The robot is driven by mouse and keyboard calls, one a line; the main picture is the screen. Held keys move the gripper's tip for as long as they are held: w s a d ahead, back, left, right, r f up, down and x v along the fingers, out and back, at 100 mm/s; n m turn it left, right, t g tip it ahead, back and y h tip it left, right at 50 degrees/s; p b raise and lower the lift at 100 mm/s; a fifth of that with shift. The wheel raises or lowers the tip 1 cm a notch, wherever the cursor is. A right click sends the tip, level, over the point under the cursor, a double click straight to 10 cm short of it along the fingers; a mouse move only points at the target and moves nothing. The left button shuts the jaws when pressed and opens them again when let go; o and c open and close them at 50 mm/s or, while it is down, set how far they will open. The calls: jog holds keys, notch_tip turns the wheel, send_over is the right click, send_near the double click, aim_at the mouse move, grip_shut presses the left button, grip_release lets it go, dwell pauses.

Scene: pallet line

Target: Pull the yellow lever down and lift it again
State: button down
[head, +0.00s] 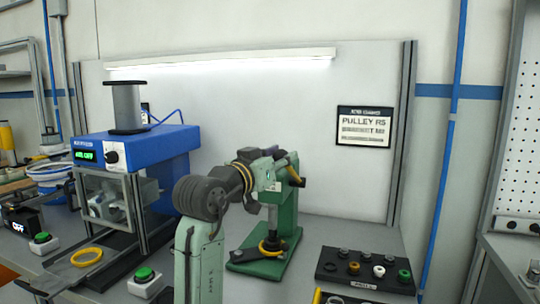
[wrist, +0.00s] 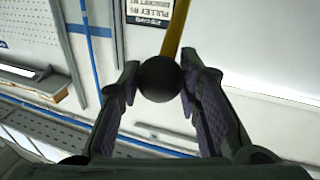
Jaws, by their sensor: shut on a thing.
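The green press (head: 284,222) stands on the bench in the head view, and a short part of its yellow lever (head: 294,174) shows at its upper right. In the wrist view the yellow lever (wrist: 178,28) runs up from a round black knob (wrist: 160,78). My gripper (wrist: 160,84) is shut on that knob, with one finger on each side. In the head view my arm reaches in front of the press head, and the fingers and knob cannot be made out.
A blue machine (head: 140,148) with a green display stands left of the press. A black tray (head: 366,284) with several small parts lies at the right. A yellow ring (head: 87,257) and green push buttons are at the front left.

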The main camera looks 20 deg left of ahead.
jog(key=w+r+n+g+y, duration=0.1)
jog(key=w+r+g, duration=0.4)
jog(key=w+r, duration=0.3)
jog(key=shift+w+d+r+p, duration=0.2)
jog(key=shift+w+r+p, duration=0.2)
jog(key=shift+w, duration=0.1)
jog(key=shift+r, duration=0.1)
jog(key=c, duration=1.6)
grip_release()
jog(key=shift+c, duration=0.2)
jog(key=shift+o, duration=1.4)
jog(key=shift+w, duration=0.2)
jog(key=shift+o, duration=1)
jog(key=shift+s, duration=0.1)
